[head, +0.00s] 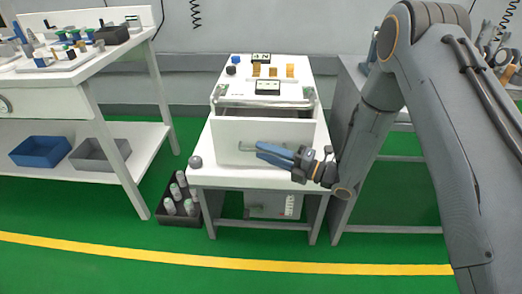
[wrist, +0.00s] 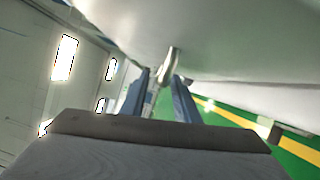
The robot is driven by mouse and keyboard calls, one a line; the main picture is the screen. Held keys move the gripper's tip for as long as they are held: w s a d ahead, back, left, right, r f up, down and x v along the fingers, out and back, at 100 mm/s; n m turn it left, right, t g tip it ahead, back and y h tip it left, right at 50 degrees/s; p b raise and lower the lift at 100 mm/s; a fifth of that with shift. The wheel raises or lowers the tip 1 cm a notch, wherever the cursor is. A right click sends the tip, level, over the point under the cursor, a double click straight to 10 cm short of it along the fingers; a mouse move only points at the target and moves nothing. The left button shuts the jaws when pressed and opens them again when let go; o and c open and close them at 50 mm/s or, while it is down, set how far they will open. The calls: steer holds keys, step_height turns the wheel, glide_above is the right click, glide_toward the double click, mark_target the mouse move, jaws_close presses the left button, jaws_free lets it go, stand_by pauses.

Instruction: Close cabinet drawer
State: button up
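The white cabinet (head: 264,90) stands on a small white table. Its drawer (head: 235,131) is pulled out towards me, with a dark gap showing behind the top of its front panel. A metal handle runs across the front; its left end shows in the head view, and the handle (wrist: 169,65) also shows in the wrist view. My gripper (head: 260,150) is at the drawer front, by the handle. In the wrist view its two blue fingers (wrist: 160,78) are apart, with the handle near and between their tips. Whether they touch it cannot be told.
A white bench (head: 70,72) with bottles stands at the left, with bins on its lower shelf. A dark crate of bottles (head: 178,213) sits on the floor beside the small table. Small boxes lie on the cabinet top. Green floor in front is clear.

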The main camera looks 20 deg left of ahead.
steer(key=shift+w+a+r, duration=0.1)
steer(key=shift+w+a, duration=0.05)
steer(key=shift+a, duration=0.85)
steer(key=shift+c, duration=0.3)
jaws_close()
